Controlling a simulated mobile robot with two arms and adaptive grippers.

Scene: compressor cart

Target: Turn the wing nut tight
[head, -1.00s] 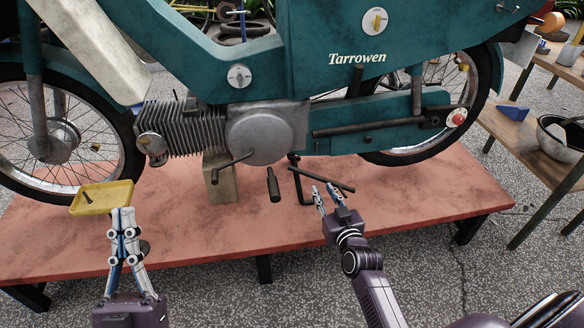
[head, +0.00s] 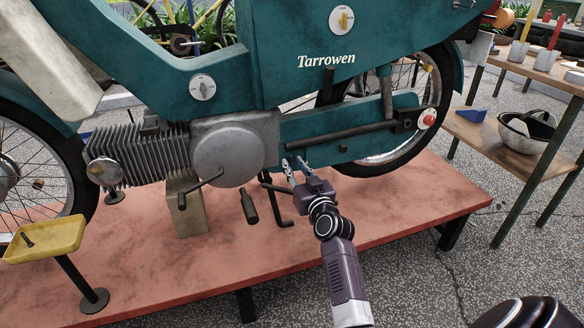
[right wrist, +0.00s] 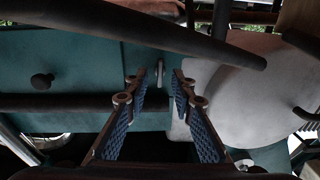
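A teal motorbike (head: 345,125) marked "Tarrowen" stands on a low red platform. My right gripper (head: 293,165) is in front of its lower frame, just right of the round grey engine cover (head: 228,152). In the right wrist view the gripper (right wrist: 162,82) has its two fingers apart with nothing between them. A small grey upright piece (right wrist: 160,76) shows on the teal panel beyond the fingertip gap; I cannot tell whether it is the wing nut. No wing nut is clear in the head view.
The red platform (head: 350,215) is mostly bare in front. A yellow tray (head: 45,238) on a stand is at the left. A dark pedal (head: 249,206) hangs near the gripper.

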